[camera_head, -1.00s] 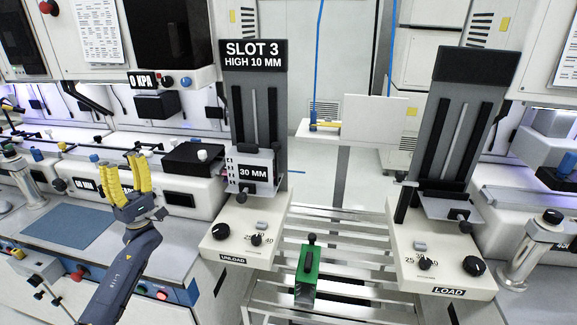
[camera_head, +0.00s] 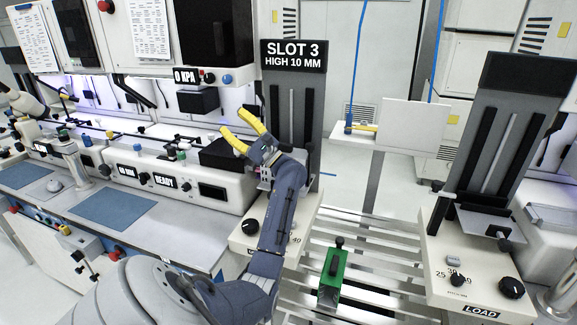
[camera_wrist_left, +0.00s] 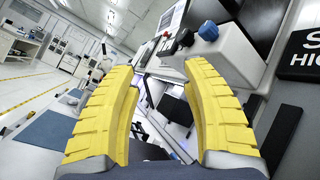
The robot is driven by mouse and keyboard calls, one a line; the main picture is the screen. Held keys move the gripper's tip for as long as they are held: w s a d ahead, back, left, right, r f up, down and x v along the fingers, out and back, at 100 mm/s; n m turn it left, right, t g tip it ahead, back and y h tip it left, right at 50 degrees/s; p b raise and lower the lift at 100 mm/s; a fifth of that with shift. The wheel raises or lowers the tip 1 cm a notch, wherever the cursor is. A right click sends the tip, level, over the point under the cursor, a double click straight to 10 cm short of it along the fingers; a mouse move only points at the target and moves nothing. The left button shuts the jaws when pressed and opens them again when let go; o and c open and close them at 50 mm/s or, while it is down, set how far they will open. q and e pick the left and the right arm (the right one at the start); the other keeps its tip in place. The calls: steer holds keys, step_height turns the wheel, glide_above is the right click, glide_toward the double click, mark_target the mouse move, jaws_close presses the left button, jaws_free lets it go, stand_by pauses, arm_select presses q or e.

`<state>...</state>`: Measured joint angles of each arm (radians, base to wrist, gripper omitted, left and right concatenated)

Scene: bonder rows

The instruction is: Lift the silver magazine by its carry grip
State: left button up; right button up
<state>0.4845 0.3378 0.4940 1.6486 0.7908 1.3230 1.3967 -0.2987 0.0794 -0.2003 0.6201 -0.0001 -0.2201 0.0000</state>
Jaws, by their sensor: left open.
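My left gripper (camera_head: 233,121) is open and empty, its yellow fingers spread and pointing up and left in front of the SLOT 3 column. In the left wrist view, nothing lies between its fingers (camera_wrist_left: 158,68). My left arm and wrist cover most of the carriage on that column. A small part of a silvery block (camera_head: 265,178) shows beside the wrist there; I cannot tell whether it is the silver magazine, and no carry grip shows on it. My right gripper is out of view.
The SLOT 3 sign (camera_head: 294,56) tops the column just right of my fingers. A black box (camera_head: 222,154) sits on the bench unit left of the wrist. The LOAD elevator (camera_head: 478,262) stands at right. The slatted rack (camera_head: 375,246) has bare room around the green magazine.

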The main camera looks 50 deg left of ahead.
arm_select(q)
steer(key=w+d+f+h, duration=0.3)
steer(key=w, duration=0.2)
step_height(320, 180, up, 12)
steer(key=a+r+m+h, duration=0.1)
steer(key=m+h, duration=0.3)
steer(key=h, duration=0.8)
steer(key=m+t+h, duration=0.3)
steer(key=t+h, duration=0.5)
steer(key=t, duration=0.3)
glide_toward(285, 143)
steer(key=f, duration=0.5)
steer(key=shift+w+f, duration=0.2)
steer(key=shift+f, duration=0.1)
steer(key=shift+s+d+f, duration=0.1)
steer(key=shift+f, duration=1.2)
steer(key=shift+d+f, duration=0.1)
steer(key=shift+f, duration=1.2)
steer(key=shift+c, duration=0.4)
